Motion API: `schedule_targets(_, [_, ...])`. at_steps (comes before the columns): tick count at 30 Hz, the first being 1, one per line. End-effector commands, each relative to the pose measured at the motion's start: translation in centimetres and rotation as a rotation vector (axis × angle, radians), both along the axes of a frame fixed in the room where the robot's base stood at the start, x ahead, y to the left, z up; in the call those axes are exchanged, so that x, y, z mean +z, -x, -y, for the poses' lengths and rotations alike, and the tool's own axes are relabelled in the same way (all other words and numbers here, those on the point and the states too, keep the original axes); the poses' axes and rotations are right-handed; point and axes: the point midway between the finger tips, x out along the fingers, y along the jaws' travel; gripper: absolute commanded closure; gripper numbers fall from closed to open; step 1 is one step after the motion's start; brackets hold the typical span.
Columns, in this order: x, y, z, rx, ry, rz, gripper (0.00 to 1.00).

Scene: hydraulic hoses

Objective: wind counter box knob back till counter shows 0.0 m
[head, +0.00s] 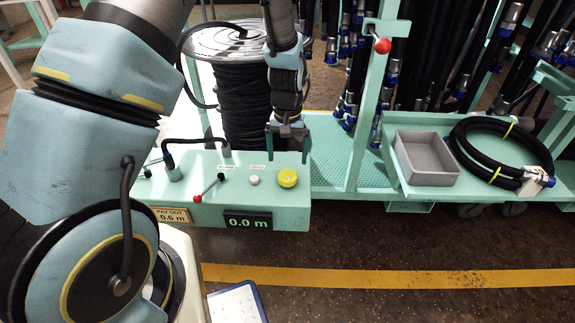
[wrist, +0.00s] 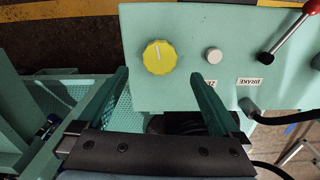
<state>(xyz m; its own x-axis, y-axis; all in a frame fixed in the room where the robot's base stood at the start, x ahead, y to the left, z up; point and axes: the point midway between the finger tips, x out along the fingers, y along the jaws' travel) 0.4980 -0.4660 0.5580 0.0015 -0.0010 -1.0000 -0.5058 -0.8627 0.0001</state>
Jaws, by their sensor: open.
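The counter box (head: 225,205) is a mint-green console with a dark display (head: 248,222) on its front that reads 0.0 m. A yellow knob (head: 288,178) sits on its top at the right; it also shows in the wrist view (wrist: 159,57), with a white mark near its top edge. My gripper (head: 288,140) is open and empty above the box's back right edge, behind and apart from the knob. In the wrist view my gripper's two fingers (wrist: 162,82) are spread wide, with the knob beyond their tips.
A pale button (head: 254,180) and a red lever (head: 209,187) stand left of the knob. A sign (head: 172,215) reads PAY OUT 0.6 m. A hose reel (head: 238,90) stands behind the box. A grey bin (head: 428,158) and coiled hose (head: 500,150) lie at right.

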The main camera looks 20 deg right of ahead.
Motion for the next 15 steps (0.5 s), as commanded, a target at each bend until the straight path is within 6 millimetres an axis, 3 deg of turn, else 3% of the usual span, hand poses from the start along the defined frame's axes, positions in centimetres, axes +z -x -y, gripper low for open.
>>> schedule_targets(1, [1.2, 0.0, 0.0, 0.000, 0.002, 0.001, 0.00])
schedule_targets(6, [3.3, 0.0, 0.0, 0.000, 0.002, 0.001, 0.00])
schedule_targets(15, [4.0, 0.0, 0.0, 0.000, -0.001, -0.001, 0.00])
